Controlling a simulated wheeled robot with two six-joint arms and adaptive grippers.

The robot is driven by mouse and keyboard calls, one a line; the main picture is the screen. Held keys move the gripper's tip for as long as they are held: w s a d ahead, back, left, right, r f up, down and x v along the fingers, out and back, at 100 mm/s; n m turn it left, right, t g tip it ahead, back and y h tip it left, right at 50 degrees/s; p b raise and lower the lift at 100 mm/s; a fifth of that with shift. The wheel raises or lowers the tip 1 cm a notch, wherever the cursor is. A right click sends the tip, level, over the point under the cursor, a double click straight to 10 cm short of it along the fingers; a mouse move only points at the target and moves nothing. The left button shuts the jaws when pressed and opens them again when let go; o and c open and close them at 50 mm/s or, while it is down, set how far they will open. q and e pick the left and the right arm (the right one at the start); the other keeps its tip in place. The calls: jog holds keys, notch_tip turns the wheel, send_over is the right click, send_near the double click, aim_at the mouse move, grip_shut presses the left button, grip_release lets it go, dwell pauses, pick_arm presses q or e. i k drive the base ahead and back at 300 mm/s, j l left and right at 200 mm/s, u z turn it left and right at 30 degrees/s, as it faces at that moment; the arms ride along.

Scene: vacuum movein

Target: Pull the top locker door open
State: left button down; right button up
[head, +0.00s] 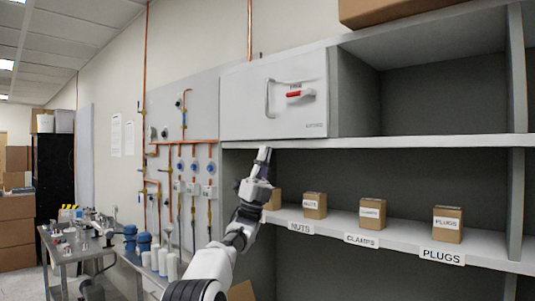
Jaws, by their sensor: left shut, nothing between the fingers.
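The top locker door (243,103) is a pale grey panel on the upper shelf and looks closed. It has a looped handle (269,98) and a red latch or label (294,94) right of the handle. My left gripper (264,154) is shut and empty, pointing up. In the picture its tips are just below the upper shelf's front edge, under the door and apart from the handle. My right gripper is out of view.
The upper shelf (430,141) runs right of the locker, with an open bay there. Small boxes (315,205) stand on the lower shelf, labelled NUTS, CLAMPS and PLUGS. Copper pipes and valves (184,165) cover the wall panel at left. A metal cart (75,254) stands farther left.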

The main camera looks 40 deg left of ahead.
aim_at(254, 105)
jog(key=k+j, duration=0.2)
jog(key=j, duration=0.2)
jog(key=k+j, duration=0.2)
jog(key=j, duration=0.15)
jog(key=k+j, duration=0.25)
jog(key=j, duration=0.15)
